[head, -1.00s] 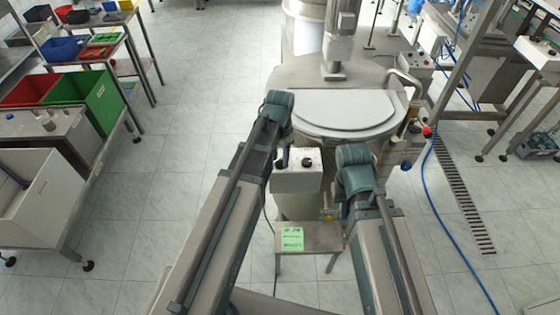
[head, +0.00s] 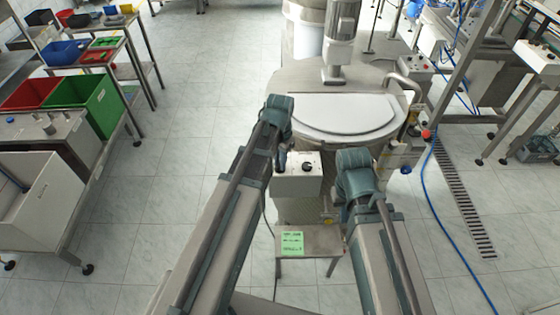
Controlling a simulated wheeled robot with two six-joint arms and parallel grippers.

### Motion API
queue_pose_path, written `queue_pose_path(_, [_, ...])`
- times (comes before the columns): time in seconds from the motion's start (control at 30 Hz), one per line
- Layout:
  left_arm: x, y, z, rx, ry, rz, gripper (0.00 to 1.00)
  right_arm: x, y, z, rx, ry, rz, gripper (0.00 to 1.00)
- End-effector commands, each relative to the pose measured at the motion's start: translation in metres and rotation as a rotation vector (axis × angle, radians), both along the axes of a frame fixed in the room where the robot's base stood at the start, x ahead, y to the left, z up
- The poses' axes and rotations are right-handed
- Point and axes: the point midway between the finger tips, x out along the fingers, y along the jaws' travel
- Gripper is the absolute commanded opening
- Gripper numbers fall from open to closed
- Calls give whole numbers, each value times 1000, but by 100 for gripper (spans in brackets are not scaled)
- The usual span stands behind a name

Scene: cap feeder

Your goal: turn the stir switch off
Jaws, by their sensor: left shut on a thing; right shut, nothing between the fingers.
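A small white control box (head: 298,184) stands on a low stand in front of the big steel tank. A black knob (head: 307,167) shows on the right part of its top. My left gripper (head: 282,160) reaches down to the left part of the box top and is shut on what appears to be the stir switch, which the fingers hide. My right gripper (head: 345,212) is shut and empty, low to the right of the box, mostly hidden by its own wrist.
The steel tank (head: 375,75) with a pale lid (head: 345,115) and a mixer motor is just behind the box. A green label (head: 292,242) lies on the low stand (head: 322,240). A blue hose (head: 440,210) runs along the floor at right.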

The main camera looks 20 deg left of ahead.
Motion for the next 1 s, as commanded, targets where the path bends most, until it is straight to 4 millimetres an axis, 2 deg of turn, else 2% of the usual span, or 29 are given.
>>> queue_pose_path(1.0, [0,0,0,0,0,919,0,0,0,0,0,0,0,0])
